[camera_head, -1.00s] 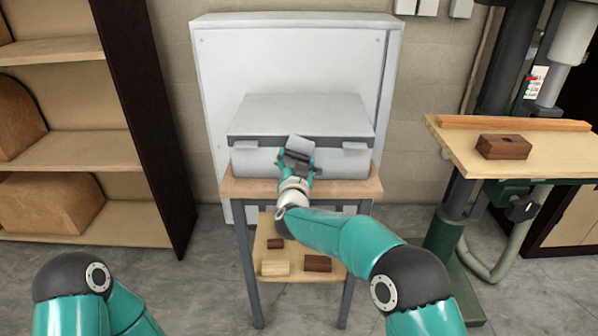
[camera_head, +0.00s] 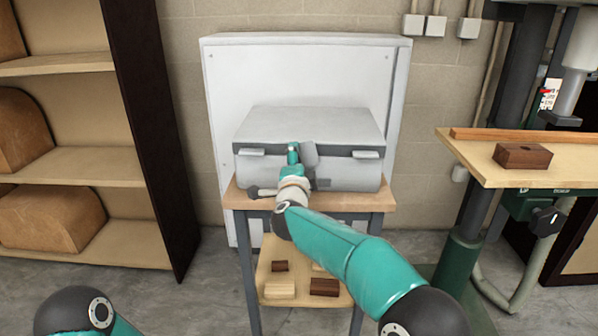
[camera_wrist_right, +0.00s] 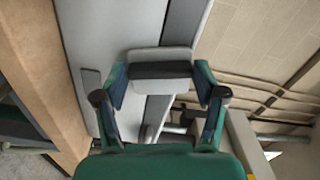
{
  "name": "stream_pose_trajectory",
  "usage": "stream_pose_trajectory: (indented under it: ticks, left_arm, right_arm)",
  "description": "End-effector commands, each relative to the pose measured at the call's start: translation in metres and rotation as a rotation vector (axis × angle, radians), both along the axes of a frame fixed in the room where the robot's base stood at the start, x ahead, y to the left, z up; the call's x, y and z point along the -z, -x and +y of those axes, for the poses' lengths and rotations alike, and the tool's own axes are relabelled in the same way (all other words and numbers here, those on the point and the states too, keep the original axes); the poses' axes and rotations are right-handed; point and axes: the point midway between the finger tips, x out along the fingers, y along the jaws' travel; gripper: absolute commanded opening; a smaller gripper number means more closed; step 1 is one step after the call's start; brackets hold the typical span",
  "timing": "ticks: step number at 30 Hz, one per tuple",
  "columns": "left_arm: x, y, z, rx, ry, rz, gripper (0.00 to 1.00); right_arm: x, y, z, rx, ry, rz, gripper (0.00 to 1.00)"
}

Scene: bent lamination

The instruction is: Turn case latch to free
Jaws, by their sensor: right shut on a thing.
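The light-grey case (camera_head: 310,124) stands shut on a small wooden-topped table. A left latch (camera_head: 252,152) and a right latch (camera_head: 366,154) lie flat along its dark seam. A grey middle latch (camera_head: 311,155) stands nearly upright across the seam. My right gripper (camera_head: 300,154) is at the case front, shut on this middle latch. In the right wrist view, the two fingers of the gripper (camera_wrist_right: 161,84) flank the latch (camera_wrist_right: 160,57), which lies crosswise to the seam. The far finger is partly hidden in the head view. My left gripper is out of view.
The table top (camera_head: 383,200) has a narrow bare front edge. Wood blocks (camera_head: 324,287) lie on its lower shelf. A white cabinet (camera_head: 225,110) stands close behind. A shelf unit (camera_head: 150,140) is left; a machine table (camera_head: 465,150) with a dark block is right.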

Motion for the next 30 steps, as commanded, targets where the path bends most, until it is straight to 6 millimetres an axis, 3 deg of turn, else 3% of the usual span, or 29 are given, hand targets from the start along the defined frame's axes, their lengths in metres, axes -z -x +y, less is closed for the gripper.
stream_pose_trajectory:
  ticks: [12, 29, 30]
  left_arm:
    - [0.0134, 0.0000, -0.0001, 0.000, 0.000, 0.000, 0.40]
    - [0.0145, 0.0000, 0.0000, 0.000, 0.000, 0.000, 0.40]
    - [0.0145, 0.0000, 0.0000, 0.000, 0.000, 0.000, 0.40]
  right_arm:
    - [-0.0006, -0.0010, -0.0030, 0.009, -0.234, 0.002, 0.36]
    - [-0.0005, -0.0013, -0.0037, 0.010, -0.272, 0.004, 0.36]
    - [-0.0005, -0.0013, -0.0038, 0.010, -0.272, 0.004, 0.72]
